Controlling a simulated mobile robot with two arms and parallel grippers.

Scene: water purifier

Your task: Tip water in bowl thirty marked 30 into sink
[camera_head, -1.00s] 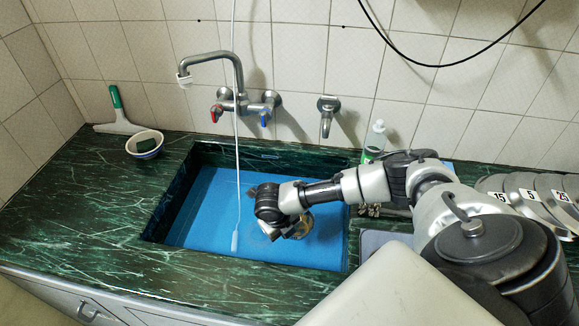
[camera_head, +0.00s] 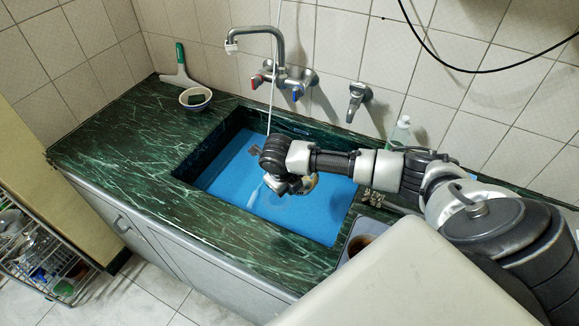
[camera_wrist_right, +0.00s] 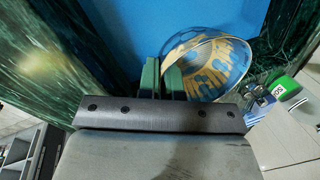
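The sink (camera_head: 232,182) has a blue basin set in a dark green marble counter. My right arm reaches over it from the right. My right gripper (camera_wrist_right: 162,75) has two green fingers close together at the rim of a clear bowl (camera_wrist_right: 225,62) with a yellow and blue look. The bowl is tilted over the blue basin. Only a sliver of the bowl (camera_head: 311,183) shows in the head view, behind my wrist. I cannot tell whether water is left in it. No readable 30 shows on the bowl. My left gripper is not in view.
A faucet (camera_head: 270,42) and a thin hanging white cord are at the sink's back. A soap bottle (camera_head: 401,132) is right of the sink. A dish rack (camera_head: 40,255) stands on the floor at left.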

